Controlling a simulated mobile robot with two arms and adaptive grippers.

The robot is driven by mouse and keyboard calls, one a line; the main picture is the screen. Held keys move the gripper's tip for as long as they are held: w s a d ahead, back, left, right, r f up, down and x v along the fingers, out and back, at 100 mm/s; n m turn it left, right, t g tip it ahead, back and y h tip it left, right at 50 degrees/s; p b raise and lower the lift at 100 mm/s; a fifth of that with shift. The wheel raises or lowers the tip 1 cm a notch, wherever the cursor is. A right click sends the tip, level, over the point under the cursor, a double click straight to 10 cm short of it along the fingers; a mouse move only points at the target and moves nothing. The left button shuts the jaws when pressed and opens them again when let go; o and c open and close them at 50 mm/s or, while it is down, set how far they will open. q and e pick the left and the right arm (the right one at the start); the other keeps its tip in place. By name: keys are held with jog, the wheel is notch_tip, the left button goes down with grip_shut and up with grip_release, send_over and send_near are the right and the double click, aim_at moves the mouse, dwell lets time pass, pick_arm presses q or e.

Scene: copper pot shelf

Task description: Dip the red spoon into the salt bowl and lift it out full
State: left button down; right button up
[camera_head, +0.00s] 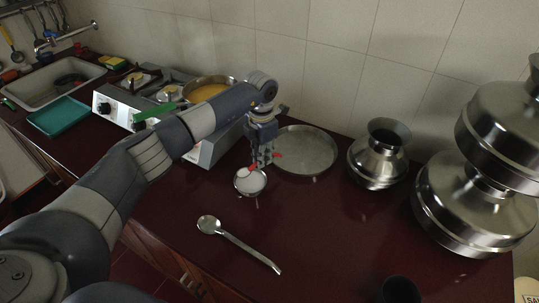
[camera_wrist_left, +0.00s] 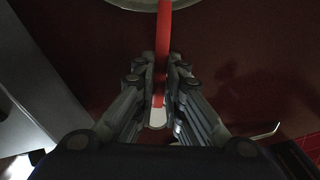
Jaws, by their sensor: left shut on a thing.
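My left gripper (camera_head: 262,160) is over the counter, pointing down, just above the salt bowl. It is shut on the red spoon (camera_head: 254,168), whose red handle also shows between the fingers in the left wrist view (camera_wrist_left: 163,45). The salt bowl (camera_head: 249,190) is small and metallic with white salt inside. The lower end of the spoon is at the bowl's far rim or inside it; I cannot tell how deep, and the spoon's head is hidden. My right gripper is not in view.
A wide round metal tray (camera_head: 308,150) lies just right of the bowl. A large metal spoon (camera_head: 240,243) lies in front. A steel pot (camera_head: 377,165) and large stacked vessels (camera_head: 470,205) stand at right. A stove (camera_head: 125,108) stands behind my left arm.

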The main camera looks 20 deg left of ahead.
pick_arm(q)
jog(key=shift+d, duration=0.1)
jog(key=shift+w+d+f+b, duration=0.1)
jog(key=shift+w+d+b, duration=0.05)
jog(key=shift+d+b, duration=0.35)
jog(key=shift+a, duration=0.55)
jog(key=d, duration=0.1)
jog(key=w+d+b, duration=0.1)
jog(key=d, duration=0.1)
dwell(0.5)
